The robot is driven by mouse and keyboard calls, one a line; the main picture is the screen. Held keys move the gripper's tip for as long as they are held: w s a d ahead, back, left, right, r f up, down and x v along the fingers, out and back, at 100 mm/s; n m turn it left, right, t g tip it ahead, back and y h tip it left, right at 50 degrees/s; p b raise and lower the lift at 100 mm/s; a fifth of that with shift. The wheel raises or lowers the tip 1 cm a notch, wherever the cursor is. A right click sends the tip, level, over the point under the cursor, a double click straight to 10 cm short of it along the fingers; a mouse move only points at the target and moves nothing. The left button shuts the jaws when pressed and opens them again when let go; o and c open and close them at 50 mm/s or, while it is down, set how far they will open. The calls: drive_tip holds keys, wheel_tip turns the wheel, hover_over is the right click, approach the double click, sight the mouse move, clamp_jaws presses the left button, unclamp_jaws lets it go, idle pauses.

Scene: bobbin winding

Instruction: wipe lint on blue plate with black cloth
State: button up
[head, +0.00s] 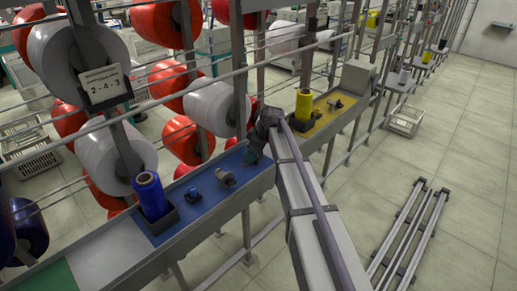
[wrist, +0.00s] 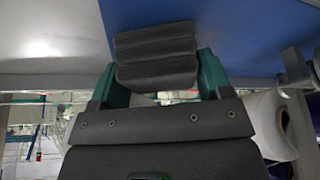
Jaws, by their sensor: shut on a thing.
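The blue plate (head: 208,200) lies along the rail shelf in the head view. It carries a blue spool (head: 150,196) in a dark holder and small metal fittings (head: 226,178). My gripper (head: 253,156) is at the plate's right end, low over it. In the wrist view, the teal fingers of my gripper (wrist: 156,72) are shut on the black cloth (wrist: 155,52), a dark folded pad. The blue plate (wrist: 245,35) shows behind the cloth; I cannot tell whether they touch. I cannot make out the lint. The cloth is not distinct in the head view.
A yellow plate (head: 325,112) with a yellow spool (head: 304,105) lies to the right of my arm. Large white (head: 212,108) and red spools hang behind the shelf. A grey box (head: 358,77) stands farther along. The floor at right is mostly clear.

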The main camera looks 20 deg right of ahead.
drive_tip(key=shift+s+a+f, duration=0.1)
drive_tip(key=shift+s+a, duration=0.4)
drive_tip(key=shift+a, duration=0.25)
drive_tip(key=shift+s+a, duration=0.45)
drive_tip(key=shift+a, duration=0.25)
drive_tip(key=shift+s+a, duration=0.45)
drive_tip(key=shift+a, duration=0.4)
drive_tip(key=shift+s+a, duration=0.45)
drive_tip(key=shift+a, duration=0.4)
drive_tip(key=shift+d, duration=0.1)
wheel_tip(320, 180, up, 6)
drive_tip(key=p, duration=0.6)
drive_tip(key=shift+w, duration=0.1)
wheel_tip(320, 180, up, 3)
drive_tip(key=p, duration=0.3)
